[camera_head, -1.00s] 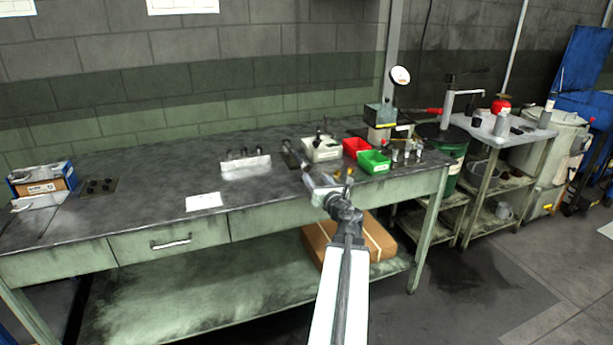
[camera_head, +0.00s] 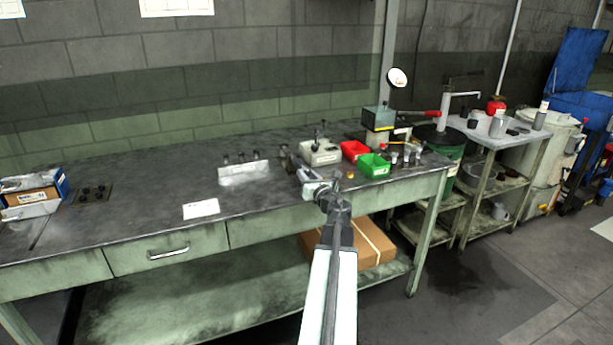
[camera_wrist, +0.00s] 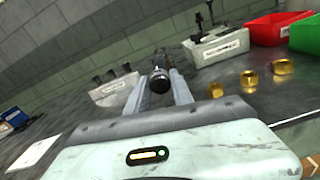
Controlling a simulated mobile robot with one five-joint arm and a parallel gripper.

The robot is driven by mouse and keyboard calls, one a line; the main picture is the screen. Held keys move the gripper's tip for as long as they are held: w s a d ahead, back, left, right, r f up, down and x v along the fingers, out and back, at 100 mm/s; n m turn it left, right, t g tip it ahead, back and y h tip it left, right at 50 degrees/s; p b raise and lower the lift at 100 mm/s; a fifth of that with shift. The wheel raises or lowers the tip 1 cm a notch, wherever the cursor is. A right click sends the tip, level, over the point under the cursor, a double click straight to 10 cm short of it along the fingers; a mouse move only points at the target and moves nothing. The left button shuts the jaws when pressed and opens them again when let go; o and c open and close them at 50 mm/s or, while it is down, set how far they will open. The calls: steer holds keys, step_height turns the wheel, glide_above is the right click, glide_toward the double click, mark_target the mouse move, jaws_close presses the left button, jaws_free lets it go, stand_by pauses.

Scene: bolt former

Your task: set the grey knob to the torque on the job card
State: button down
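My gripper (camera_head: 310,179) reaches over the front of the bench, right of its middle. In the wrist view its two fingers (camera_wrist: 158,92) are apart, with a dark cylinder with a rounded grey end (camera_wrist: 159,82) showing between and beyond their tips. This may be the grey knob; I see no contact, and no scale can be read. In the head view a dark fixture (camera_head: 286,158) stands just beyond the gripper. A white card (camera_head: 201,209), possibly the job card, lies flat on the bench to the left; its writing is too small to read.
A light box with a lever (camera_head: 320,152), a red bin (camera_head: 355,151) and a green bin (camera_head: 374,165) stand right of the fixture. Brass nuts (camera_wrist: 249,80) lie near the gripper's right. A metal block with pegs (camera_head: 244,172) stands left. The bench (camera_head: 130,200) between is largely clear.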

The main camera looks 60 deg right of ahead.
steer(key=shift+d+m, duration=0.1)
steer(key=shift+m, duration=0.2)
steer(key=m, duration=0.7)
steer(key=shift+m, duration=0.4)
steer(key=m, duration=0.4)
steer(key=shift+m, duration=2.6)
steer(key=c, duration=1.1)
jaws_free()
